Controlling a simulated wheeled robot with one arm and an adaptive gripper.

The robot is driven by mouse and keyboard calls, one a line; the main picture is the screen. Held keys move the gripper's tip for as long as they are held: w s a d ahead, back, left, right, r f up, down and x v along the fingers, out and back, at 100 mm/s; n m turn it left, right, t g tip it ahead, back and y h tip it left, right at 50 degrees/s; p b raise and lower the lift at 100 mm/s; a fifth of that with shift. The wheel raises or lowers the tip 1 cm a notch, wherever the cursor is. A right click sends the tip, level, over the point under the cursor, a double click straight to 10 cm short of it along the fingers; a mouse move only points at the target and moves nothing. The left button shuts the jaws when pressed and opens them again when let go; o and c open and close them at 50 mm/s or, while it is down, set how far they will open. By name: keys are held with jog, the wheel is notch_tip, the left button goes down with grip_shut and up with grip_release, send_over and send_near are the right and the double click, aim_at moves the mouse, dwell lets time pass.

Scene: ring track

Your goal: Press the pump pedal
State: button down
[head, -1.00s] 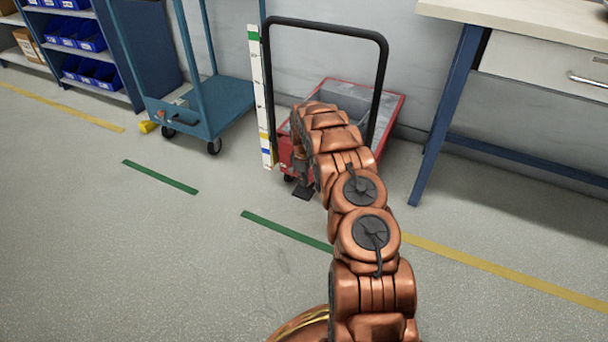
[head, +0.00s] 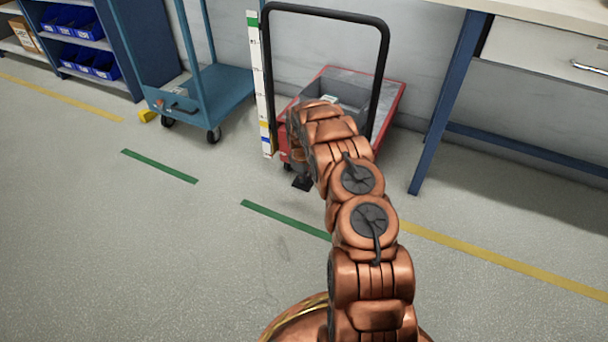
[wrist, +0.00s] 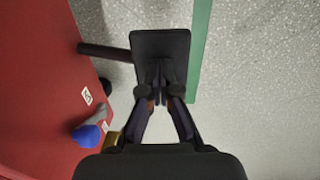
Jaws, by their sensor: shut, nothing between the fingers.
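The pump pedal is a black rectangular plate (wrist: 160,45) in the wrist view, on a dark bar (wrist: 103,52) that runs out from the red cart side. In the head view the pedal (head: 302,184) shows low at the front of the red lift cart (head: 396,97). My gripper (wrist: 160,98) is shut and empty, with its fingertips over the near part of the plate. I cannot tell whether they touch it. In the head view my arm hides most of the gripper and part of the cart.
A white scale strip (head: 260,85) with green, yellow and blue marks stands beside the cart's black handle (head: 325,12). A grey bin (head: 340,93) is on the cart. A blue trolley (head: 225,88) is left, a workbench leg (head: 440,105) right. The floor in front is open.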

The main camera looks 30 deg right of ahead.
aim_at(300, 187)
jog(key=shift+s+a+f+p, duration=0.2)
jog(key=shift+s+a+p, duration=0.1)
jog(key=shift+p, duration=0.1)
jog(key=f+p, duration=0.1)
jog(key=f, duration=0.1)
jog(key=a+f+p, duration=0.1)
jog(key=shift+s+f+p, duration=0.3)
jog(key=shift+p, duration=0.05)
jog(key=shift+a+f, duration=0.15)
jog(key=shift+f, duration=0.55)
jog(key=shift+s+f, duration=0.1)
jog(key=s+a+r+p, duration=0.1)
jog(key=a+r+p, duration=0.1)
jog(key=r, duration=0.4)
jog(key=s+a+r+p, duration=0.1)
jog(key=a+r+p, duration=0.1)
jog(key=r, duration=0.5)
jog(key=shift+s+a+r+p, duration=0.2)
jog(key=shift+r+p, duration=0.1)
jog(key=shift+p, duration=0.25)
jog(key=shift+d, duration=0.1)
